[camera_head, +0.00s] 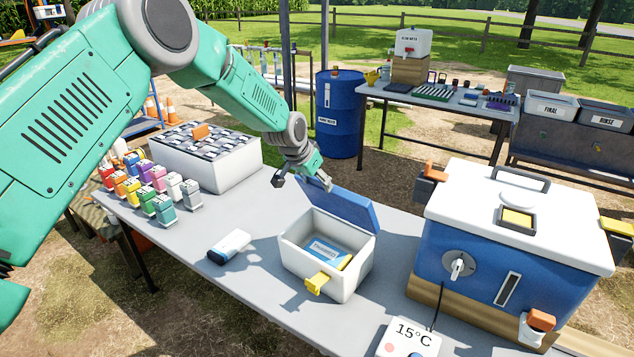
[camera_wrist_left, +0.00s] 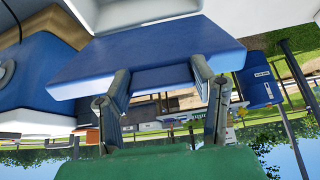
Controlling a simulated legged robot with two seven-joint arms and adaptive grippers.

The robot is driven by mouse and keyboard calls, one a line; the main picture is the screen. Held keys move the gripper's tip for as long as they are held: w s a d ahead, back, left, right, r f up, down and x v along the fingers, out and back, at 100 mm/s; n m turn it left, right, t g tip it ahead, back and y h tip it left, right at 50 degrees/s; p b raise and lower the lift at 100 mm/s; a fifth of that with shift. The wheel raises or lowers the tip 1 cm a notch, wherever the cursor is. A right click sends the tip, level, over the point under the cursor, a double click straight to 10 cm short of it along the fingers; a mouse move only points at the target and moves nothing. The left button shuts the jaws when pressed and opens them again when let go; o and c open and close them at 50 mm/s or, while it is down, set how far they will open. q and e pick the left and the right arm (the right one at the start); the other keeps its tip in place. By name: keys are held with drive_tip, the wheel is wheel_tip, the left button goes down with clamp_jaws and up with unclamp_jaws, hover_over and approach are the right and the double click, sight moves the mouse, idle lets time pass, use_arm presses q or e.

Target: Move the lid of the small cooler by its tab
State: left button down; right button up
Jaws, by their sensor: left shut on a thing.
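The small cooler (camera_head: 298,256) is a white box on the grey table, with a yellow latch (camera_head: 318,284) on its front. Its blue lid (camera_head: 348,208) stands tilted up at the box's back edge, so the box is open. A blue labelled pack (camera_head: 326,251) shows inside. My left gripper (camera_head: 322,184) is at the lid's upper left edge. In the left wrist view the blue lid (camera_wrist_left: 150,52) fills the upper middle, and my left gripper (camera_wrist_left: 160,80) is shut on its tab (camera_wrist_left: 162,79), one finger on each side. My right gripper is not in view.
A large blue cooler (camera_head: 470,250) with a white top stands to the right. A temperature display (camera_head: 408,340) is at the front edge. A white and dark blue object (camera_head: 230,246) lies left of the small cooler. Several coloured bottles (camera_head: 145,190) and a white rack box (camera_head: 215,170) stand further left.

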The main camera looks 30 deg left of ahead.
use_arm(q)
drive_tip(key=shift+r, duration=0.1)
drive_tip(key=c, duration=0.6)
unclamp_jaws()
drive_tip(key=shift+c, duration=0.2)
drive_tip(key=v, duration=1.2)
drive_tip(key=shift+a, duration=0.1)
